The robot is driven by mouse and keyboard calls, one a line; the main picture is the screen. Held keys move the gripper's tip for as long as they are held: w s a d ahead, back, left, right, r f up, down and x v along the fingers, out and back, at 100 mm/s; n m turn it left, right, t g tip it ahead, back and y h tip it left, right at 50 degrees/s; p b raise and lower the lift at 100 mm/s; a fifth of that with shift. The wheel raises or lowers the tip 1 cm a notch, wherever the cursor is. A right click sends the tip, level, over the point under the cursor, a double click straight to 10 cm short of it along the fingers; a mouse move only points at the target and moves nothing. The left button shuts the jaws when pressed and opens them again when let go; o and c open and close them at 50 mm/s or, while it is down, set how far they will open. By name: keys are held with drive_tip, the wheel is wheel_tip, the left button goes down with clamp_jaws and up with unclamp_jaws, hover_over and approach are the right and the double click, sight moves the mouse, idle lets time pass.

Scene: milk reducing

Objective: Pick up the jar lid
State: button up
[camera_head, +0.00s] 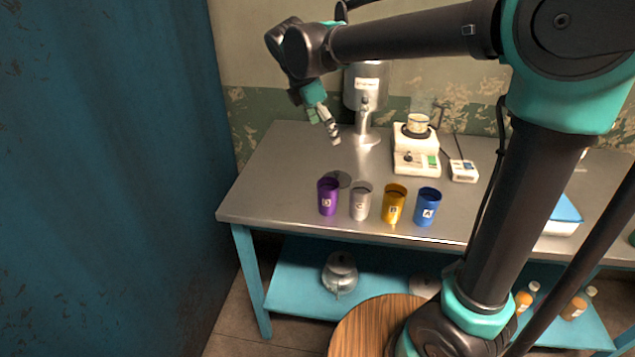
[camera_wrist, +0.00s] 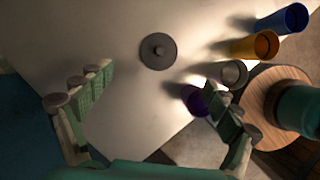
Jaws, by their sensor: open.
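The jar lid (camera_wrist: 158,51) is a dark grey round disc with a small knob in its middle. It lies flat on the metal table, ahead of my fingers in the wrist view. In the head view the lid (camera_head: 343,179) is partly hidden behind the purple and grey cups. My gripper (camera_wrist: 159,80) is open and empty, its two green-padded fingers spread wide. In the head view my gripper (camera_head: 325,125) hangs tilted above the back left part of the table, apart from the lid.
A purple cup (camera_head: 327,197), a grey cup (camera_head: 360,201), a yellow cup (camera_head: 394,204) and a blue cup (camera_head: 427,207) stand along the front edge. A metal dispenser (camera_head: 367,90) and a white hotplate (camera_head: 416,152) stand behind. The table's left side is clear.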

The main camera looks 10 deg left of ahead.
drive_tip(key=n, duration=0.1)
approach(337, 172)
drive_tip(key=x, duration=0.5)
drive_tip(key=shift+s+d, duration=0.1)
drive_tip(key=shift+x, duration=2.7)
drive_tip(key=c, duration=1.2)
